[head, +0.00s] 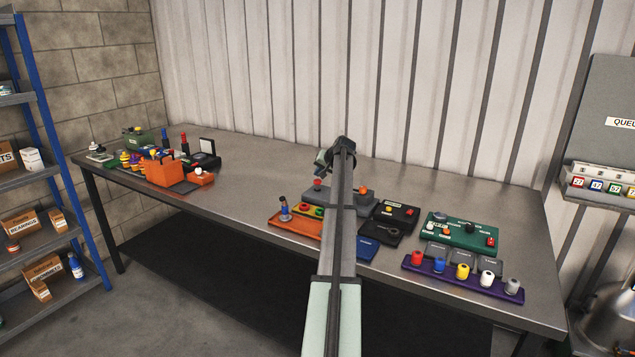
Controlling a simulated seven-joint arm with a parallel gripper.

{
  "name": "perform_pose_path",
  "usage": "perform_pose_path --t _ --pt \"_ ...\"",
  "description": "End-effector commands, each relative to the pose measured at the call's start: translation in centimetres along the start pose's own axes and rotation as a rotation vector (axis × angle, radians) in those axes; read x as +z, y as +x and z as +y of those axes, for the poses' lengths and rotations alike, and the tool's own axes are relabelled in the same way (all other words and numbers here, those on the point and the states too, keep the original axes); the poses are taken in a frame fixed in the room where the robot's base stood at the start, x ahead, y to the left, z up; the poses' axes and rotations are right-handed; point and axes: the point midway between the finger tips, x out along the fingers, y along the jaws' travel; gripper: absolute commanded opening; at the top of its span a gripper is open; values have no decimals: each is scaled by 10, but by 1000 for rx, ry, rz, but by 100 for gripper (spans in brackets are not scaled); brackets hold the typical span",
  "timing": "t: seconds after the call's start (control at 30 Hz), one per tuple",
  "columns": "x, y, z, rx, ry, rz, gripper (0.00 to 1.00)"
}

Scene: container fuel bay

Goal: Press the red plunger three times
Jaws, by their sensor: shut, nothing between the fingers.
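A red knob (318,184) stands on the left part of a grey block (328,197) near the middle of the bench. A red-topped piece (417,258) also stands at the left end of a purple tray at the right, in a row with blue, yellow, white and grey ones. I cannot tell for sure which of these is the plunger. My gripper (321,164) is small in the picture, shut and empty. It appears above or behind the red knob on the grey block, apart from it. My arm covers the middle of that block.
An orange tray (293,229) lies left of my arm. Black boxes (397,214), a blue pad (367,249), a green panel (461,237) and the purple tray (463,281) lie right of it. Several items crowd the bench's left end. The steel bench (255,180) is clear between.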

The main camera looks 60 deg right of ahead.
Motion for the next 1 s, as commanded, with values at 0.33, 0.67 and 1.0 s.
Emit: perform_pose_path --t 0.33,0.67,1.0 --pt "-1 -2 -1 0 0 0 0" --pt "-13 -18 -13 0 -1 0 0" --pt "-26 -35 -25 0 0 0 0"
